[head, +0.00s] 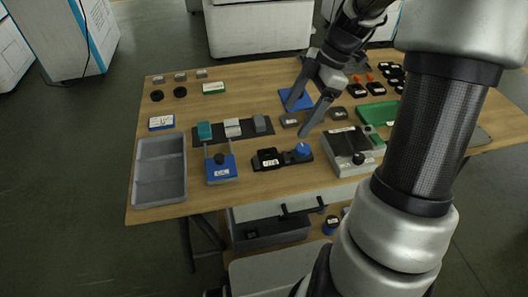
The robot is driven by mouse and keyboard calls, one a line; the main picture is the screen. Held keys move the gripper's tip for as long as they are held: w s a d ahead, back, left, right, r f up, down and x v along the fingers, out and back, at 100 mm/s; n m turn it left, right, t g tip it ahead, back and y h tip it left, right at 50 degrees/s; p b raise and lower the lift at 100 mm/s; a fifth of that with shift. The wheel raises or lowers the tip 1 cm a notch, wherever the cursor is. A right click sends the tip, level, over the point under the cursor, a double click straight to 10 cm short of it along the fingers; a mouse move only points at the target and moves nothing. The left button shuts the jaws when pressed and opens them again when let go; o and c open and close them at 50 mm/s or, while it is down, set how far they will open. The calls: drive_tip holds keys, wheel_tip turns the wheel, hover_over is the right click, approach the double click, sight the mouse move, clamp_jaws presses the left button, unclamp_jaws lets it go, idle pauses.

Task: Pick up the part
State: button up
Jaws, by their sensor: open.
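My gripper (296,120) is open above the middle of the wooden table, its two fingers spread and pointing down to the left. A small grey block (289,120), which could be the part, shows between the fingertips. I cannot tell how high the fingers are above it, and nothing is seen held. Another small dark grey block (338,113) lies just right of the gripper. A blue mat (288,98) lies behind, partly hidden by a finger.
A grey divided tray (160,196) is at the left. Nearer stand a blue fixture (221,171), a black holder with a blue knob (303,150) and a grey box device (352,150). A green tray (378,113) is right. Bare wood (250,90) shows at the back.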

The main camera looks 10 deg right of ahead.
drive_tip(key=b+x, duration=0.1)
drive_tip(key=x, duration=0.7)
drive_tip(key=shift+s+a+f+b, duration=0.1)
drive_tip(key=shift+f+b, duration=0.25)
drive_tip(key=shift+f, duration=0.05)
drive_tip(key=shift+a+b+x, duration=0.15)
drive_tip(key=shift+b+x, duration=0.25)
drive_tip(key=shift+x, duration=1.2)
drive_tip(key=shift+a+b+x, duration=0.15)
drive_tip(key=shift+b+x, duration=0.2)
drive_tip(key=shift+x, duration=1.25)
drive_tip(key=shift+w+r, duration=0.2)
drive_tip(key=shift+r, duration=0.05)
drive_tip(key=c, duration=1.6)
drive_tip(key=shift+o, duration=0.2)
wheel_tip(320, 180, up, 10)
drive_tip(key=p, duration=0.2)
wheel_tip(320, 180, up, 17)
drive_tip(key=m+t+h+p, duration=0.5)
drive_tip(key=m+p, duration=1.3)
drive_tip(key=p, duration=0.2)
hover_over(273, 151)
drive_tip(key=w+a, duration=0.1)
drive_tip(key=w, duration=0.1)
drive_tip(key=shift+s+a+r, duration=0.15)
drive_tip(key=shift+s+a, duration=0.05)
drive_tip(key=shift+s, duration=0.05)
